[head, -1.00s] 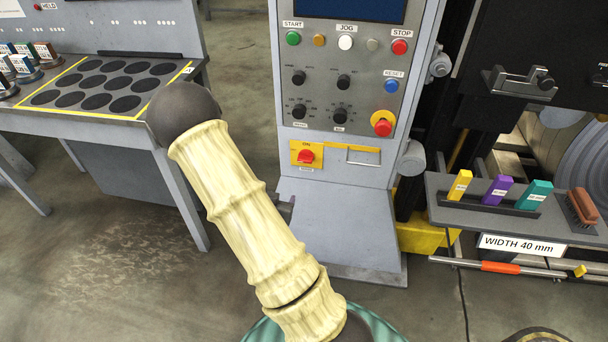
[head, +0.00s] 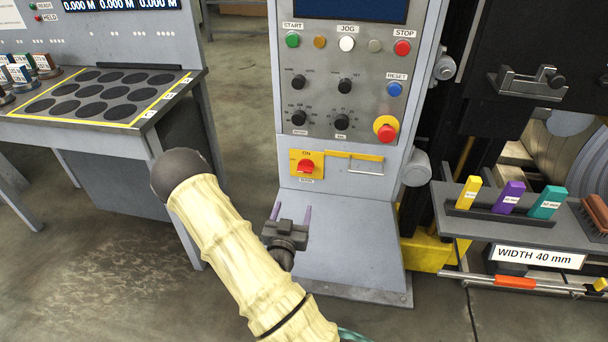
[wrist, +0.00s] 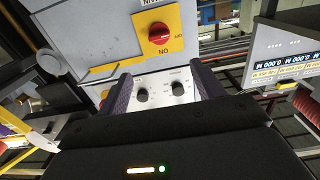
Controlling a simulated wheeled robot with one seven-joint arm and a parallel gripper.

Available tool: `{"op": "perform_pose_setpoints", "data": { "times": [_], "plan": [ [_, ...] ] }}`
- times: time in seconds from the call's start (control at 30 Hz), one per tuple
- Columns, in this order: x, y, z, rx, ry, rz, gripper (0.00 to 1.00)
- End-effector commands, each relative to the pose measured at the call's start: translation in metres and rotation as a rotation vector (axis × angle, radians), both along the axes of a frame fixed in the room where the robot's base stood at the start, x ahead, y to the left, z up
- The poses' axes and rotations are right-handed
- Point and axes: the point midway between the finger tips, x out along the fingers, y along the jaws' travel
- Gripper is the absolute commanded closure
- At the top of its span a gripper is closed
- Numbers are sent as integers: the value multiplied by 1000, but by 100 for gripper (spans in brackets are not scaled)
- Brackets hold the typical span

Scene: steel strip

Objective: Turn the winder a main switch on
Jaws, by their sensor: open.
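The main switch is a red rotary knob (head: 306,166) on a yellow plate (head: 318,158) low on the grey control cabinet, with an ON label above it. In the wrist view the red knob (wrist: 160,33) shows upside down, beyond my fingers, with the ON label under it. Which position its handle points to is too small to tell. My gripper (head: 291,212) is open and empty, below and slightly left of the switch, apart from it. Its two purple fingers (wrist: 163,88) stand apart in the wrist view.
Above the switch are selector knobs (head: 341,122), a red emergency button (head: 385,129) and a row of push buttons. A yellow-and-metal latch (head: 358,161) sits right of the switch. A table (head: 170,122) stands left and a tool shelf (head: 470,226) right.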

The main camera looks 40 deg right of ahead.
Motion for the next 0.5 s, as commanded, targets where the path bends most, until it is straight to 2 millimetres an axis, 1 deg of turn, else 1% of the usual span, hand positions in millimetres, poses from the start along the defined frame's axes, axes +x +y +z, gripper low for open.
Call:
{"op": "perform_pose_setpoints", "data": {
  "times": [0.03, 0.1, 0.37, 0.4, 0.5],
  "plan": [
    [2, -2, -4, 0, -6, -1, 33],
    [5, -6, -4, -1, -5, -1, 33],
    [15, -19, -4, -2, -4, -1, 33],
    [21, -26, 1, -2, -4, -1, 33],
    [33, -40, 1, -3, -3, -1, 33]
  ]
}}
